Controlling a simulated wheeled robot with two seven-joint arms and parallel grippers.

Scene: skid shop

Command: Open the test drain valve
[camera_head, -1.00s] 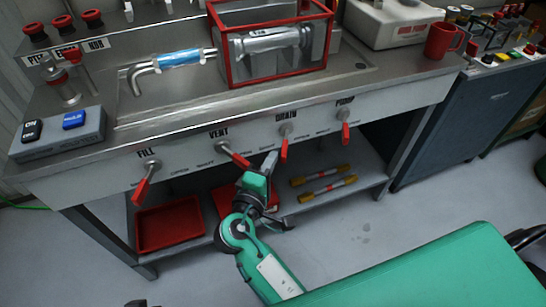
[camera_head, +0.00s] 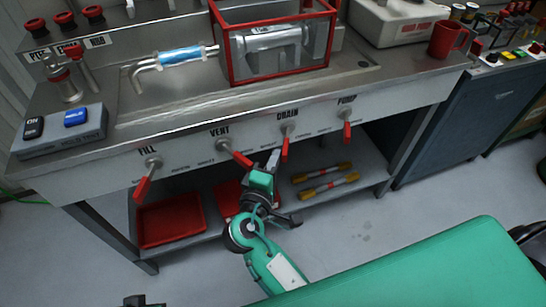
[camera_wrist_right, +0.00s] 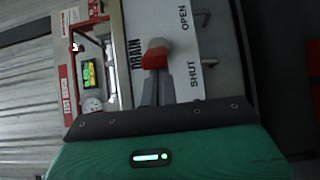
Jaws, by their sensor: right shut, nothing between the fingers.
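The DRAIN valve on the bench's front panel has a red lever (camera_head: 285,149) hanging roughly straight down. In the right wrist view its red lever (camera_wrist_right: 155,59) is foreshortened, with the word DRAIN to its left and SHUT and OPEN to its right. My right gripper (camera_head: 273,157) is shut and empty, just left of and near the lever. In the wrist view my right gripper's fingers (camera_wrist_right: 157,84) lie together in front of the lever; whether they touch it I cannot tell. A dark piece at the bottom left edge may be my left gripper (camera_head: 136,300); its fingers are cut off.
The VENT lever (camera_head: 235,155) is close on the left, the FILL lever (camera_head: 143,188) farther left, the PUMP lever (camera_head: 347,132) to the right. Below, a shelf holds a red tray (camera_head: 170,222) and yellow rods (camera_head: 325,188). A red-framed box (camera_head: 228,60) stands on the bench.

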